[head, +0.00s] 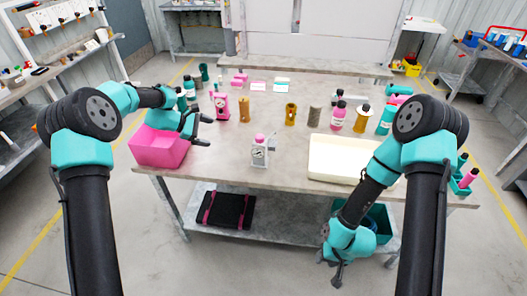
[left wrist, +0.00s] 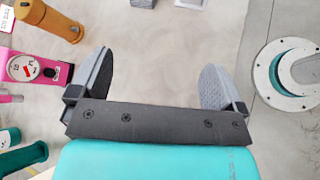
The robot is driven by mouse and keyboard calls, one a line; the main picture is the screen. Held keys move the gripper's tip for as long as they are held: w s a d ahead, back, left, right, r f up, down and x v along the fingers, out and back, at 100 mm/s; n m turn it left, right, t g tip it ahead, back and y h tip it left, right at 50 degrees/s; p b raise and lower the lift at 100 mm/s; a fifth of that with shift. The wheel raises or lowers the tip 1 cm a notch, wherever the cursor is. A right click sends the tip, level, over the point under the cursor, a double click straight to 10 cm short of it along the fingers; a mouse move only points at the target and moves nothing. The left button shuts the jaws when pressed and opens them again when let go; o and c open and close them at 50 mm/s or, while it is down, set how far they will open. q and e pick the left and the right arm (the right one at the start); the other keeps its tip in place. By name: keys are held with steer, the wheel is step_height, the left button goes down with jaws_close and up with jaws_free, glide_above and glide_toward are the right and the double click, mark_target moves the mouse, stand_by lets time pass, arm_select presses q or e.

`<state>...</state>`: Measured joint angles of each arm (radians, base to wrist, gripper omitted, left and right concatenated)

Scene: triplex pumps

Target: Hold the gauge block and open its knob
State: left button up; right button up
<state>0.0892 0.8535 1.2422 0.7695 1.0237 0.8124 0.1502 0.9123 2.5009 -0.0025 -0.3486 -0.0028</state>
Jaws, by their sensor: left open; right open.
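A light grey gauge block (head: 259,155) with a pink knob (head: 260,138) on top stands upright near the table's front edge, its dial facing me. A pink gauge block (head: 221,107) stands farther back, and a pink one with a dial also shows at the left of the left wrist view (left wrist: 30,69). My left gripper (head: 205,130) is open and empty, left of the grey block and apart from it. Its spread fingers show in the left wrist view (left wrist: 155,82) with bare table between them. My right gripper (head: 335,268) hangs low in front of the table, far from both blocks.
A pink bin (head: 158,148) sits at the table's left edge, below my left arm. A cream tray (head: 325,158) lies right of the grey block. Several bottles and cylinders, including a brass-coloured one (head: 291,114), stand behind. The table around the grey block is clear.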

arm_select(q)
steer(key=d+f+g+h, duration=0.1)
steer(key=d+f+g, duration=0.15)
steer(key=d, duration=0.35)
steer(key=n+h, duration=0.2)
glide_toward(257, 157)
steer(key=shift+g, duration=0.25)
steer(key=w+f, duration=0.2)
steer(key=w, duration=0.1)
steer(key=shift+w+d+f, duration=0.15)
steer(key=shift+f, duration=0.55)
steer(key=shift+w+f+n, duration=0.1)
steer(key=shift+f+n, duration=0.1)
steer(key=shift+n, duration=0.1)
steer(key=shift+x, duration=4.85)
steer(key=shift+w+r, duration=0.1)
steer(key=c, duration=1.1)
